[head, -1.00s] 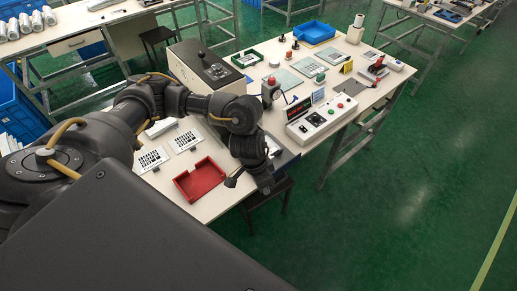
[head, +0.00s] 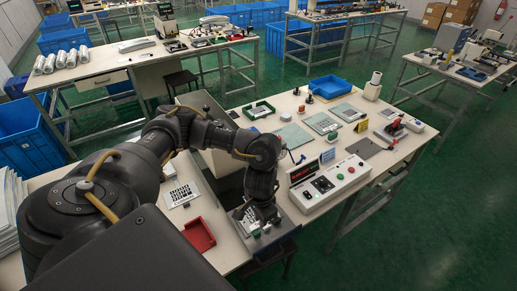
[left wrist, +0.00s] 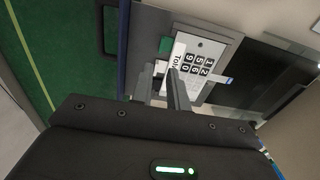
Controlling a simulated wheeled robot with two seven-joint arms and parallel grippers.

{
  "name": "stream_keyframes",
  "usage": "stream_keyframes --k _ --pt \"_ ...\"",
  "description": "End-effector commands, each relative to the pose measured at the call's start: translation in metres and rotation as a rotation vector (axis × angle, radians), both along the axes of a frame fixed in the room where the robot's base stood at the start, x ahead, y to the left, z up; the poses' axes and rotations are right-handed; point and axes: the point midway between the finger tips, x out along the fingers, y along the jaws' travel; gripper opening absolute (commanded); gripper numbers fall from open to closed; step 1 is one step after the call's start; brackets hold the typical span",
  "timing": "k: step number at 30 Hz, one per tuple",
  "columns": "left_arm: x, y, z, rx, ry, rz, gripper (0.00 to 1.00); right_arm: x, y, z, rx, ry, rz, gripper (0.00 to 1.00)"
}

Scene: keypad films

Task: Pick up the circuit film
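My left gripper (head: 252,226) hangs over a grey fixture at the near edge of the table. In the left wrist view its two fingers (left wrist: 163,88) stand apart with a narrow gap. Just beyond them lies a white keypad film (left wrist: 188,68) with black number squares, on the grey fixture (left wrist: 214,37); the fingers hide part of it. I cannot tell whether they touch it. Another white sheet with black printing (head: 181,195) lies flat on the table. I cannot tell which sheet is the circuit film. My right gripper is not in view.
A red tray (head: 199,236) stands left of the gripper. A white control box (head: 329,184) with buttons stands to the right. Farther back are glassy plates (head: 321,122), a blue tray (head: 331,87) and a red-handled device (head: 391,128). Green floor is free at right.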

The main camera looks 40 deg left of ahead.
Motion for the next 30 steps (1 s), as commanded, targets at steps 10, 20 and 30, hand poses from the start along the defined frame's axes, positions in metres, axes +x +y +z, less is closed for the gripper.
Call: stream_keyframes --k 10,20,30 --pt "0.002 -0.002 -0.023 -0.002 -0.002 -0.004 0.16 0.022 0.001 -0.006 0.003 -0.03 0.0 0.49" --pt "-0.001 -0.003 -0.065 0.0 0.001 -0.004 0.16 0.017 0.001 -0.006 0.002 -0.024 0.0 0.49" --pt "0.0 -0.003 -0.074 -0.002 -0.002 -0.006 0.16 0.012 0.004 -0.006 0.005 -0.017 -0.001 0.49"
